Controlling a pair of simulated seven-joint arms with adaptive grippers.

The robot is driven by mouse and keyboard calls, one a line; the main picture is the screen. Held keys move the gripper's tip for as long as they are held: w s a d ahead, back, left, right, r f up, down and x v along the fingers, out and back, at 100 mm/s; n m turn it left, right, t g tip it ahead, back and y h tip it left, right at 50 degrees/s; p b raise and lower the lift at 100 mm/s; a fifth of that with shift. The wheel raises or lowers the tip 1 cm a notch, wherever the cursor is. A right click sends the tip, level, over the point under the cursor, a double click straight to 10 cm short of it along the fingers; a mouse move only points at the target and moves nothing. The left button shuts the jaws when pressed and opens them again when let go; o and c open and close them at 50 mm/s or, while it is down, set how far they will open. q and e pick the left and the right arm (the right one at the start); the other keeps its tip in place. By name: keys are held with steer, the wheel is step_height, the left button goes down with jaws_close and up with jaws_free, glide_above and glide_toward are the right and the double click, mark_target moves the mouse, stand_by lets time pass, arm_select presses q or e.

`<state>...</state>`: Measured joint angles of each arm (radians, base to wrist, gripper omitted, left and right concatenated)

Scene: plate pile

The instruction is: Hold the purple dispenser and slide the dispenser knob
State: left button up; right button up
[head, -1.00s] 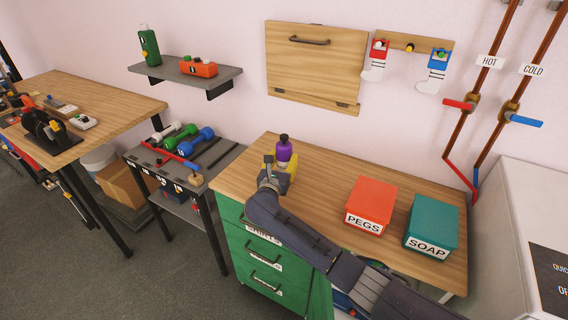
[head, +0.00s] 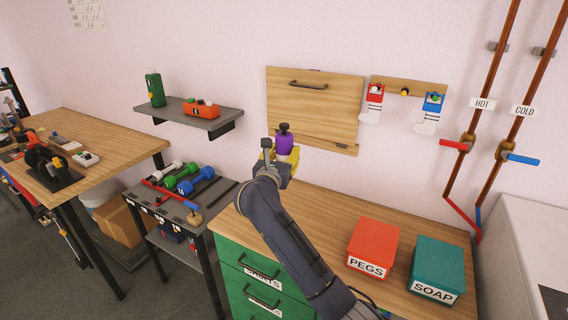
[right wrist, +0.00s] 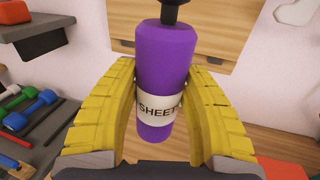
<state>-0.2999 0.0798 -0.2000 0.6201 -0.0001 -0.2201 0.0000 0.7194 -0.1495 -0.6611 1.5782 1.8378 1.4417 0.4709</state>
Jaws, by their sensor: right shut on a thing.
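The purple dispenser (head: 285,145) is a small bottle with a dark knob (head: 284,127) on top. In the right wrist view the purple dispenser (right wrist: 164,60) stands nearly upright, with a white label reading "SHEET" and part of its dark knob (right wrist: 172,8) at the top edge. My right gripper (head: 280,158) is shut on the dispenser. Its yellow fingers (right wrist: 160,95) press on both sides at the label. The dispenser is held above the wooden counter (head: 325,205). My left gripper is not in view.
A red PEGS box (head: 373,248) and a teal SOAP box (head: 437,268) sit on the counter at the right. A wall shelf (head: 190,110) holds a green bottle and an orange item. Dumbbells (head: 187,177) lie on a rack at left. A wooden wall panel (head: 315,100) is behind the dispenser.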

steer(key=shift+r, duration=0.4)
steer(key=shift+f, duration=0.1)
step_height(320, 180, down, 17)
steer(key=shift+f, duration=0.15)
steer(key=shift+f, duration=1.1)
steer(key=shift+f, duration=0.25)
